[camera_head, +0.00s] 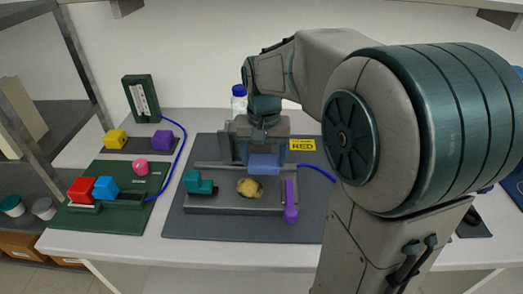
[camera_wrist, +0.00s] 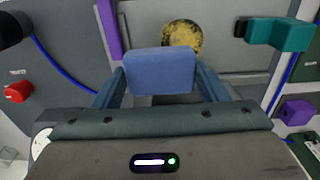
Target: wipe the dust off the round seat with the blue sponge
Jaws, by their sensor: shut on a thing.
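The blue sponge (camera_head: 264,163) is held in my gripper (camera_head: 264,155) above the grey rig. In the wrist view the sponge (camera_wrist: 160,71) sits between the two fingers of my gripper (camera_wrist: 160,80), which are shut on it. The round seat (camera_head: 250,188) is a small disc in the rig's plate, covered with yellow-brown dust with dark specks. In the wrist view the seat (camera_wrist: 183,37) shows just beyond the sponge, its near part hidden by it. In the head view the sponge is behind the seat and slightly right. I cannot tell whether they touch.
A teal block (camera_head: 199,183) stands left of the seat and a purple bar (camera_head: 291,200) right of it. A yellow sign reading RED (camera_head: 303,144) is behind. A green tray (camera_head: 106,201) at left holds red and blue cubes. The grey mat's front (camera_head: 240,228) is clear.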

